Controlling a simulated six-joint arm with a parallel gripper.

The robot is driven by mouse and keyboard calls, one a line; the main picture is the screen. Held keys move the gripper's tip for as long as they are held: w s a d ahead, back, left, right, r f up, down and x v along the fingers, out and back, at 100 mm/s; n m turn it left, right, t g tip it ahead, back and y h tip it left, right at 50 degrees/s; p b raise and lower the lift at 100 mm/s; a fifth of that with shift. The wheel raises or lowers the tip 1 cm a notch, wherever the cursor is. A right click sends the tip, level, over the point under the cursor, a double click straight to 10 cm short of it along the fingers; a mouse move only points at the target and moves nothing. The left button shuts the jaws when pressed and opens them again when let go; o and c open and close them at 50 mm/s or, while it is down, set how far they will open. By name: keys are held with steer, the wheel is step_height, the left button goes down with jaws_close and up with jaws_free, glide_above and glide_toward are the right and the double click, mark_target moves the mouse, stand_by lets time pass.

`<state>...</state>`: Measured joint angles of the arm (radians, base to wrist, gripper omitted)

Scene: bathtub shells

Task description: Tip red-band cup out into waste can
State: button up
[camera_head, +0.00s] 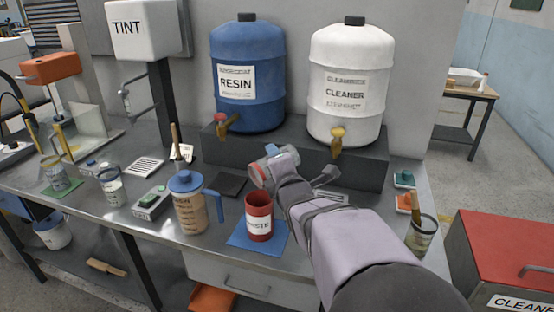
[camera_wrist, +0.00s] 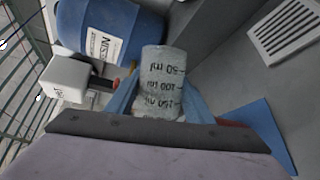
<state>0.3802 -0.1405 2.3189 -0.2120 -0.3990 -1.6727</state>
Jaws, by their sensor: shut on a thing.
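My gripper (camera_head: 272,160) is shut on a clear grey cup (camera_head: 263,170). A reddish band shows near the cup's lower left end. The cup is tilted well over, just above the waste can. In the wrist view the cup (camera_wrist: 163,75) sits between my gripper's blue fingers (camera_wrist: 158,98), with its millilitre marks upside down; its lower part is hidden. The waste can (camera_head: 258,224) is a red, open-topped can labelled WASTE, standing on a blue mat (camera_head: 241,238). I cannot tell whether anything is flowing from the cup.
A jug with a blue lid (camera_head: 187,205) stands left of the waste can. The blue resin drum (camera_head: 247,65) and white cleaner drum (camera_head: 350,75) stand on a dark step behind. A small cup (camera_head: 421,235) stands at the right edge. A dark flat pad (camera_head: 229,185) lies behind the can.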

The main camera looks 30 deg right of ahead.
steer(key=shift+r+m+g+y+p, duration=0.45)
steer(key=shift+r+m+y+p, duration=0.45)
steer(key=shift+p, duration=3.4)
steer(key=shift+r+m+g+y+p, duration=0.45)
steer(key=shift+m+p, duration=0.75)
steer(key=shift+p, duration=3.05)
steer(key=shift+f+m+y+p, duration=0.25)
steer(key=shift+m+y+p, duration=0.1)
steer(key=shift+p, duration=0.3)
steer(key=shift+r+p, duration=0.1)
steer(key=shift+p, duration=0.2)
steer(key=shift+r+p, duration=0.2)
steer(key=shift+p, duration=0.6)
steer(key=shift+m+y+p, duration=0.25)
steer(key=shift+y+p, duration=0.05)
steer(key=shift+p, duration=0.05)
steer(key=shift+r+g+p, duration=0.2)
steer(key=shift+g+p, duration=0.1)
steer(key=shift+p, duration=0.85)
steer(key=m+y+p, duration=0.1)
steer(key=p, duration=0.2)
steer(key=r+m+y+p, duration=0.1)
steer(key=p, duration=0.3)
steer(key=shift+m+g+y, duration=0.3)
steer(key=m+p, duration=0.1)
steer(key=p, duration=0.2)
steer(key=shift+r+y, duration=0.3)
steer(key=shift+y, duration=0.1)
steer(key=shift+m+y, duration=0.3)
